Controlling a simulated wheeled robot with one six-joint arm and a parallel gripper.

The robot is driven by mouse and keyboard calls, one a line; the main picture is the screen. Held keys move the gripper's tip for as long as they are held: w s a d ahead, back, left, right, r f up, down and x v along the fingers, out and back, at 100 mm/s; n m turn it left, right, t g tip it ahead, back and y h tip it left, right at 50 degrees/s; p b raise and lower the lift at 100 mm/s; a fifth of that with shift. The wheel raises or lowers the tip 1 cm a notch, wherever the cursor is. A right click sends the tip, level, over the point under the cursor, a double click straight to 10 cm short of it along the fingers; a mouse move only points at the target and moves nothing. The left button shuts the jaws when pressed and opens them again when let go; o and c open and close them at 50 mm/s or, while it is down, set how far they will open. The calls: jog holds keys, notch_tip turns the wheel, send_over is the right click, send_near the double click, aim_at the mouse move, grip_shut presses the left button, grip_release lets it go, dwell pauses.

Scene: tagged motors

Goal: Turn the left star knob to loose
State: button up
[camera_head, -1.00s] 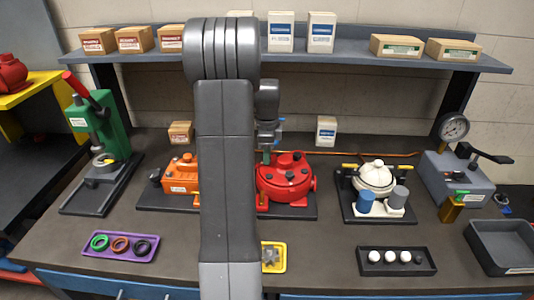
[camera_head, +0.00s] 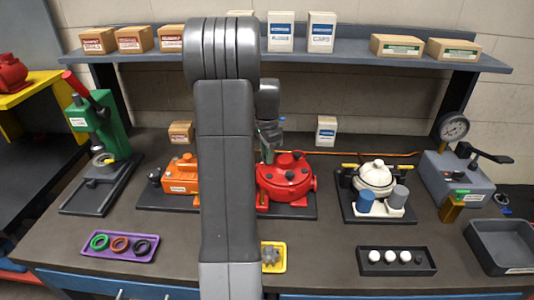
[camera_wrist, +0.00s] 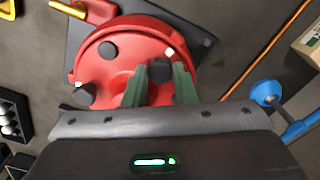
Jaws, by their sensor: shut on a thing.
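The red round motor housing (camera_head: 287,178) stands on a dark base plate on the bench, partly behind my arm in the head view. It also shows in the wrist view (camera_wrist: 120,75), with several dark knobs on it. My gripper (camera_head: 267,154) reaches down to its back left part. In the wrist view its green fingers (camera_wrist: 159,82) stand on either side of one black knob (camera_wrist: 160,69) and are shut on it. Two other dark knobs, one on the lid (camera_wrist: 107,49) and one at the rim (camera_wrist: 83,95), are free. The held knob is hidden in the head view.
An orange unit (camera_head: 181,175) stands left of the red housing, and a cream pot unit (camera_head: 376,177) stands to its right. A yellow tray (camera_head: 273,257) lies in front. A blue round-headed item (camera_wrist: 266,93) and an orange cable (camera_wrist: 262,62) lie close by.

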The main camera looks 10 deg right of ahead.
jog(key=n, duration=0.5)
jog(key=shift+n, duration=0.3)
jog(key=n, duration=0.9)
jog(key=shift+f+n, duration=0.1)
jog(key=shift+n, duration=0.3)
jog(key=n, duration=0.5)
jog(key=shift+s+n, duration=0.1)
jog(key=shift+n, duration=0.2)
jog(key=n, duration=0.5)
jog(key=shift+f, duration=0.15)
jog(key=n, duration=0.5)
jog(key=shift+n, duration=0.4)
jog(key=n, duration=0.5)
jog(key=shift+a, duration=0.1)
jog(key=n, duration=0.5)
